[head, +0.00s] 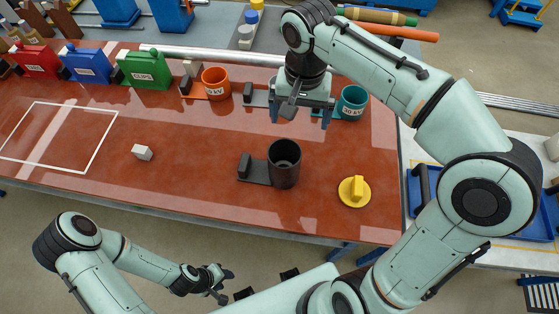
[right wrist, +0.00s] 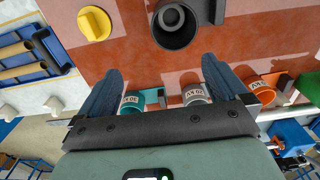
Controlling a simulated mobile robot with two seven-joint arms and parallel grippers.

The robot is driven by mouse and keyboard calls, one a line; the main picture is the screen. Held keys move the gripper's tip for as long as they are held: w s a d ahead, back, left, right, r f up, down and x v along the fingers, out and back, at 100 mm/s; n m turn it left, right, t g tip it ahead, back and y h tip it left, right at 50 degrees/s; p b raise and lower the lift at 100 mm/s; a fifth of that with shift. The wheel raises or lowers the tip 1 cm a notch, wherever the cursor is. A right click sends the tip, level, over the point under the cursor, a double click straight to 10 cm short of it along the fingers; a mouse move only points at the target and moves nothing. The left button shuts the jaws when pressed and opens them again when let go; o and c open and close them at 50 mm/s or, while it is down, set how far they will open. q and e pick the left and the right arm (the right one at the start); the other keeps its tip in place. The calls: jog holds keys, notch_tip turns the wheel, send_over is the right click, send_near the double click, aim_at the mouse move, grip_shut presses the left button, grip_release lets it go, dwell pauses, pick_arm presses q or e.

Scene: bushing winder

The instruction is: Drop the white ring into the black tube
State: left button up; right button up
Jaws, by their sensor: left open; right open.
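The black tube (head: 285,172) stands upright on the red-brown table, with a dark block on a flat foot at its left. In the right wrist view the tube (right wrist: 174,38) is at the top, and a grey round shape shows inside it. I cannot make out a separate white ring. My right gripper (head: 300,122) is open and points down above the table, behind the tube. In the right wrist view its fingers (right wrist: 162,68) are apart with nothing between them. My left gripper (head: 228,286) is open and empty, in front of the table.
A white block (head: 142,152) lies left of the tube; a yellow knobbed disc (head: 354,191) lies right. Behind are an orange cup (head: 216,83), a teal cup (head: 352,102) and a grey cup (right wrist: 195,95). Red, blue and green (head: 145,68) boxes stand back left. A white-outlined area is clear.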

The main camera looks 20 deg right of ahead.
pick_arm(q)
jog(key=shift+w+r+p, duration=0.6)
jog(key=shift+w+r, duration=0.35)
jog(key=shift+r, duration=0.05)
pick_arm(e)
notch_tip(320, 180, up, 6)
